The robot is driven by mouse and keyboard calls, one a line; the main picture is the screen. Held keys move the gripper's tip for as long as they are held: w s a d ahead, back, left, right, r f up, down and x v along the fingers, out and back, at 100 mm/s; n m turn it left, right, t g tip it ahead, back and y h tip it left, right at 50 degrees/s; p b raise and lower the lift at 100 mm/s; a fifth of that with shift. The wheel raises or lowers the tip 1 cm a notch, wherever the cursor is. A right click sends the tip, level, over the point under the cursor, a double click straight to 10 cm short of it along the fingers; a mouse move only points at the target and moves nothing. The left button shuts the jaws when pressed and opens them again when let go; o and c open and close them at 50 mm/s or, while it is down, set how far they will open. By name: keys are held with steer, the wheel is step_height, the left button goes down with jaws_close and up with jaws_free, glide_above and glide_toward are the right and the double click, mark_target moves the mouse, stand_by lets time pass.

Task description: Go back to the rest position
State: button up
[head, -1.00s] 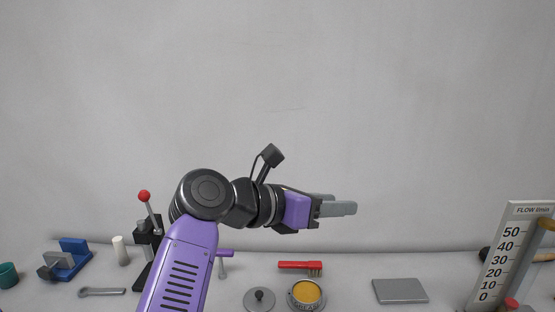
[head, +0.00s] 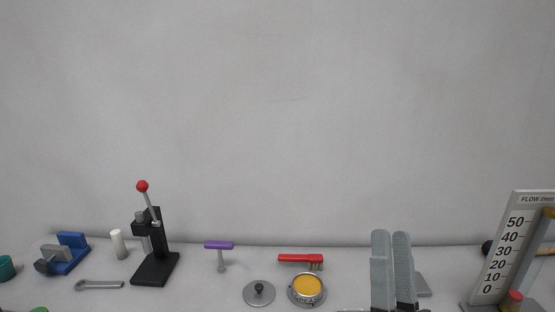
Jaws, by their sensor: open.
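My gripper (head: 391,236) shows at the lower right of the head view as two grey fingers pointing up, side by side with a narrow gap between them. It is open and nothing shows between the fingers. Its body and the rest of my arm are below the picture's edge. The fingers cover most of a grey plate (head: 423,286) on the table.
Along the table stand a blue vise (head: 72,250), a black press (head: 155,268) with a red knob, a purple-handled tool (head: 219,246), a red brush (head: 300,258), an open tin (head: 307,287), its lid (head: 258,293) and a flow gauge (head: 505,250).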

steer(key=s+d+f+n+g+y+b, duration=0.1)
steer(key=s+f+n+g, duration=0.3)
steer(key=s+f, duration=1.1)
steer(key=s+d+f+n+g+y+b, duration=0.1)
steer(key=s+d+f+n+g+b, duration=0.1)
steer(key=s+f+g, duration=0.7)
steer(key=s+d+f+n, duration=0.1)
steer(key=s+f+n, duration=0.1)
steer(key=s+f, duration=0.4)
steer(key=shift+s+n, duration=0.4)
steer(key=shift+s, duration=0.85)
